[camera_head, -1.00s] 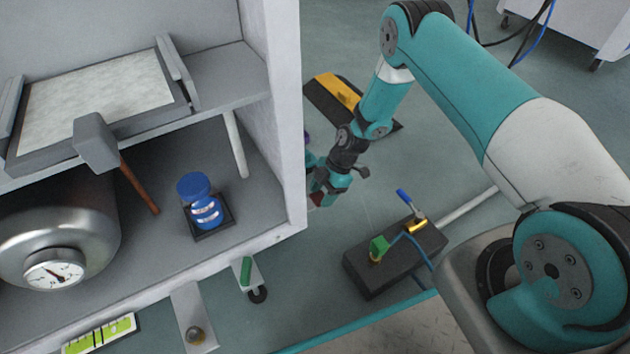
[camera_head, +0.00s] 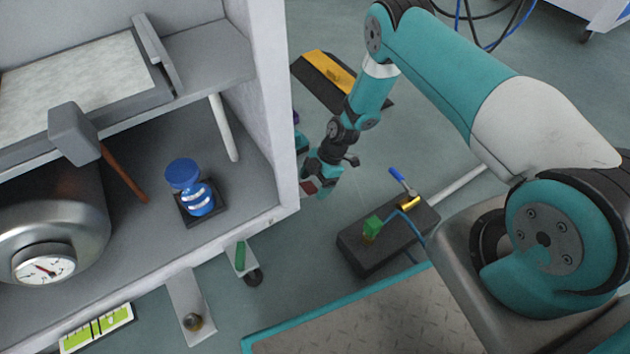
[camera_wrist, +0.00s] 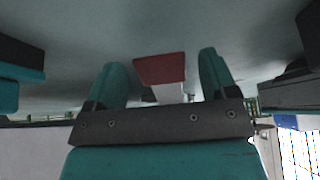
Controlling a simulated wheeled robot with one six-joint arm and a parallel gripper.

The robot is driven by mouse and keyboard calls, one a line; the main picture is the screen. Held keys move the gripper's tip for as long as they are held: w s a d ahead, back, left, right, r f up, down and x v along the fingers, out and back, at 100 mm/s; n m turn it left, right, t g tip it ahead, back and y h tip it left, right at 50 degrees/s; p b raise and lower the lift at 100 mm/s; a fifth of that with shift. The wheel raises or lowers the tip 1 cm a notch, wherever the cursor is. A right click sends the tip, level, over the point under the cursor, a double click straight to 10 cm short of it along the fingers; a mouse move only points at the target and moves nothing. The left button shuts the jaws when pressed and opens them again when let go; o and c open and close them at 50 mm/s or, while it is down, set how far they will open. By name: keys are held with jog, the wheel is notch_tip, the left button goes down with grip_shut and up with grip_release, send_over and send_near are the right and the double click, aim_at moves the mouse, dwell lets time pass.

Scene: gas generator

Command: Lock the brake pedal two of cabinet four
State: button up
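The cabinet (camera_head: 268,110) stands at the left in the head view. A small red block (camera_head: 308,187), which looks like a brake pedal, shows low beside its right side wall. The red block also shows in the wrist view (camera_wrist: 160,68), between and beyond my fingertips. My gripper (camera_wrist: 163,75) is open, with its two teal fingers apart and nothing between them that I can see held. In the head view my gripper is low beside the cabinet's right wall, partly hidden by it. I cannot tell whether it touches the red block. A green pedal (camera_head: 240,256) sits above a front caster (camera_head: 253,278).
A black block with a blue-handled valve (camera_head: 385,240) stands on the floor right of the cabinet. A yellow-and-black floor piece (camera_head: 330,75) lies behind the arm.

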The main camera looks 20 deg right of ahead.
jog(key=p+v, duration=0.9)
jog(key=v, duration=0.8)
jog(key=shift+d+r, duration=0.15)
jog(key=shift+r, duration=0.05)
